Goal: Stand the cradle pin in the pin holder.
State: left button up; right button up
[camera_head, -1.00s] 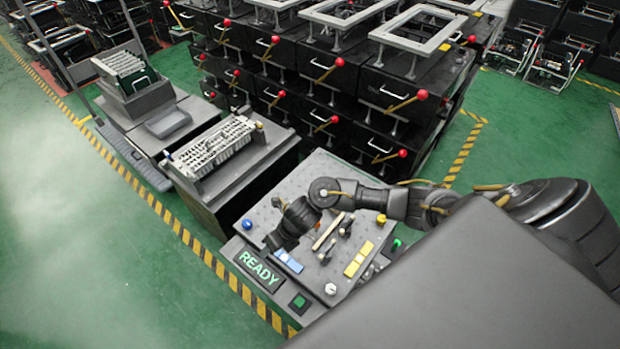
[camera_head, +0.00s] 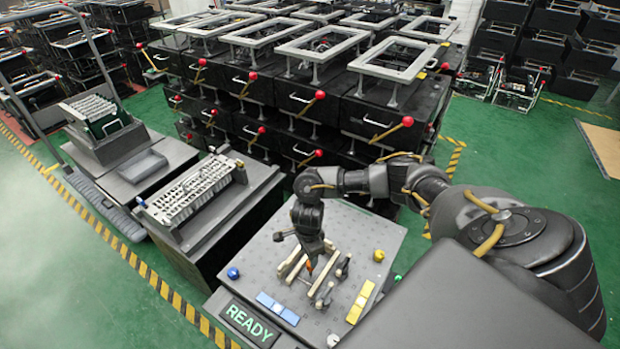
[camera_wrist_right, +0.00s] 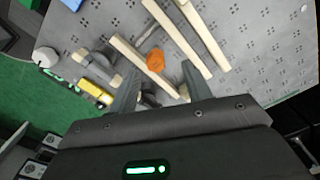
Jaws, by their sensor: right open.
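My right gripper (camera_head: 310,256) points down over the pale wooden bars (camera_head: 293,262) on the grey perforated board (camera_head: 385,222). In the wrist view its two fingers (camera_wrist_right: 160,88) are open and apart. A small orange piece (camera_wrist_right: 155,61), perhaps the cradle pin's end, lies just beyond the fingertips, between the bars (camera_wrist_right: 187,35). It also shows below the gripper in the head view (camera_head: 309,266). Nothing is visibly gripped. I cannot tell which fixture is the pin holder. My left gripper is not in view.
Dark lever fixtures (camera_head: 343,266) stand right of the bars. A blue block (camera_head: 277,307), a yellow block (camera_head: 360,301), a blue knob (camera_head: 233,273) and a yellow knob (camera_head: 379,255) sit around the board. A READY sign (camera_head: 245,322) is at its front. Stacked black crates (camera_head: 330,120) stand behind.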

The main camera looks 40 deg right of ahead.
aim_at(310, 269)
jog(key=shift+a+f, duration=0.1)
jog(key=shift+f, duration=0.35)
jog(key=f, duration=0.3)
jog(key=shift+s+a+f, duration=0.1)
jog(key=shift+s+f, duration=0.2)
jog(key=shift+s, duration=0.05)
jog(key=shift+f, duration=0.6)
jog(key=shift+c, duration=0.4)
jog(key=c, duration=0.5)
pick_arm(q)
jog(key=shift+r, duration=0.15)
pick_arm(e)
grip_shut()
